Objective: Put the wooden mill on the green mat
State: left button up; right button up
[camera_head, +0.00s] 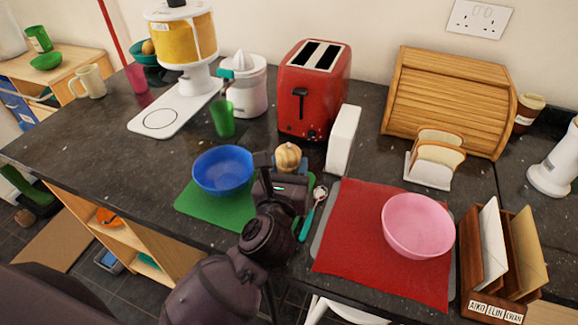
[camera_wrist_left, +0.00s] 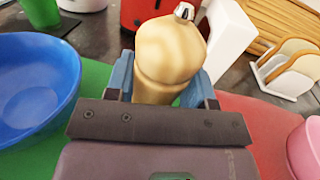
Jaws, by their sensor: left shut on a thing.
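The wooden mill (camera_head: 287,156) is pale, with a rounded top and a small metal knob; it also shows up close in the left wrist view (camera_wrist_left: 170,55). My left gripper (camera_head: 285,170) is shut on it, with blue fingers (camera_wrist_left: 165,85) on both sides of its body. The mill looks upright. Its foot is hidden behind the gripper, so I cannot tell whether it touches anything. The green mat (camera_head: 215,212) lies on the dark counter, with a blue bowl (camera_head: 223,170) on its back part. The gripper is over the mat's right side. My right gripper is out of view.
A teal-handled spoon (camera_head: 308,218) lies just right of the gripper. A red mat (camera_head: 360,245) with a pink bowl (camera_head: 418,225) is further right. A white block (camera_head: 342,139) and red toaster (camera_head: 313,90) stand behind the mill. The counter left of the green mat is clear.

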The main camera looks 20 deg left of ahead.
pick_arm(q)
jog(key=shift+f, duration=0.1)
jog(key=o, duration=1)
jog(key=shift+r, duration=0.2)
jog(key=shift+s+f, duration=0.1)
jog(key=shift+s, duration=0.2)
jog(key=s, duration=0.3)
jog(key=s+d, duration=0.1)
jog(key=s, duration=0.6)
jog(key=shift+d+b, duration=0.15)
jog(key=shift+b, duration=0.25)
jog(key=shift+s+d, duration=0.1)
jog(key=shift+s, duration=0.55)
jog(key=shift+s, duration=0.1)
